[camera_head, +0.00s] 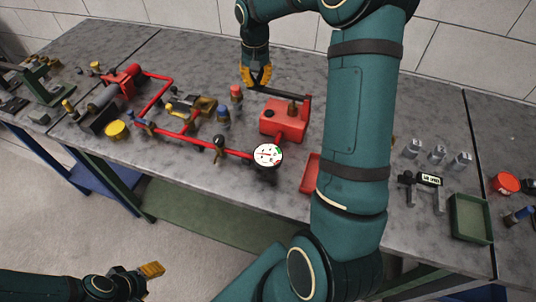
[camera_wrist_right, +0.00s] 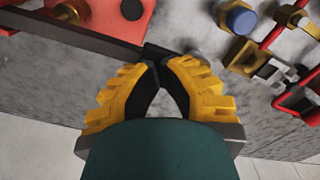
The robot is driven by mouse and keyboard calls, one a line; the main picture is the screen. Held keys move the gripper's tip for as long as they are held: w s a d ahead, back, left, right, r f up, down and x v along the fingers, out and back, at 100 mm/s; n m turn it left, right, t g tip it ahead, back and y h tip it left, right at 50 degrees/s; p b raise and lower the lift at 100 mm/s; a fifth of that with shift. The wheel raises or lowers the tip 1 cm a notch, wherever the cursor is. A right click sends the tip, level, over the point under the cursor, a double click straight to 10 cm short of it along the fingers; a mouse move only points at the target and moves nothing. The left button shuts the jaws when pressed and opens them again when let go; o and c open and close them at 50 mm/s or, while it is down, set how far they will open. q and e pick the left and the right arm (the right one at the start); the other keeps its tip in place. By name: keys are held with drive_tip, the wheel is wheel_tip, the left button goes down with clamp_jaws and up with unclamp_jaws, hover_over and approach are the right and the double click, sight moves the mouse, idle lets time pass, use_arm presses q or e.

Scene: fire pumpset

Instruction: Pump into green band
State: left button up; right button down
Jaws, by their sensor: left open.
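The red pump box (camera_head: 284,121) stands on the bench, with a dark lever (camera_head: 285,94) across its top; the box also shows in the right wrist view (camera_wrist_right: 62,14). My right gripper (camera_head: 257,80) is at the lever's left end. In the wrist view its yellow fingers (camera_wrist_right: 155,68) close around the black tip of the lever bar (camera_wrist_right: 85,37). The round white gauge (camera_head: 267,155) with a green band at its right side sits in front of the pump; its exact needle reading is too small to tell. My left gripper (camera_head: 150,271) is open and empty, low in front of the bench.
Red piping (camera_head: 165,133) with valves runs left from the gauge. A blue-capped fitting (camera_head: 223,115) and a red-capped one (camera_head: 236,93) stand left of the pump. My right arm hides part of the bench. A green tray (camera_head: 470,218) lies at right.

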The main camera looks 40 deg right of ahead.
drive_tip(key=shift+f, duration=0.1)
wheel_tip(320, 180, down, 5)
drive_tip(key=b, duration=0.3)
idle(0.8)
drive_tip(key=shift+r+p, duration=2.05)
drive_tip(key=shift+r, duration=0.65)
drive_tip(key=shift+f, duration=0.2)
